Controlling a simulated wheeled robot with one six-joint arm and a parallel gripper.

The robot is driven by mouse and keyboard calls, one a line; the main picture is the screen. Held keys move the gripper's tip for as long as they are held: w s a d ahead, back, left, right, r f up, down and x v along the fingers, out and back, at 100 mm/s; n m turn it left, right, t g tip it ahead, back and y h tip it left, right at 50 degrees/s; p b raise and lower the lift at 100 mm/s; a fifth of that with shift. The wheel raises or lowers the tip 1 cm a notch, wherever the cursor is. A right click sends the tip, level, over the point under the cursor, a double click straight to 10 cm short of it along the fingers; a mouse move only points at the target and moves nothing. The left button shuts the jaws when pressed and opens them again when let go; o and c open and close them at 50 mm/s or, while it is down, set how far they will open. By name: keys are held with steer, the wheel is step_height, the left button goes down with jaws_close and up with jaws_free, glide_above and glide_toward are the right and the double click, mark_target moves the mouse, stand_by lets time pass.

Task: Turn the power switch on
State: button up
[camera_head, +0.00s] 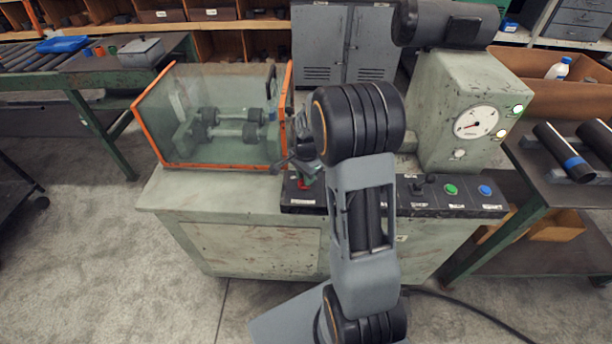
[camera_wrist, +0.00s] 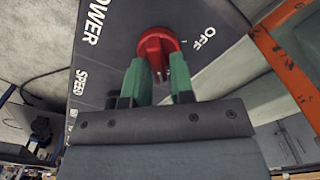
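The power switch is a red rotary knob (camera_wrist: 158,44) on a dark panel (camera_wrist: 108,45), with "POWER" lettering on its left and "OFF" on its right in the wrist view. In the head view a bit of the red knob (camera_head: 303,185) shows at the panel's left end. My gripper (camera_wrist: 159,70) has its two green fingers apart, with their tips at the knob's near side and partly covering it. I cannot tell whether they touch it. In the head view my gripper (camera_head: 304,172) is over the knob, partly hidden by my arm.
A clear guard box with orange edges (camera_head: 165,112) stands left of the panel. A green button (camera_head: 450,189) and a blue button (camera_head: 485,190) are at the panel's right end. A gauge (camera_head: 477,121) is on the housing behind.

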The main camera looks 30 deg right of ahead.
steer(key=shift+o, duration=1.3)
step_height(320, 180, up, 14)
steer(key=shift+f, duration=0.1)
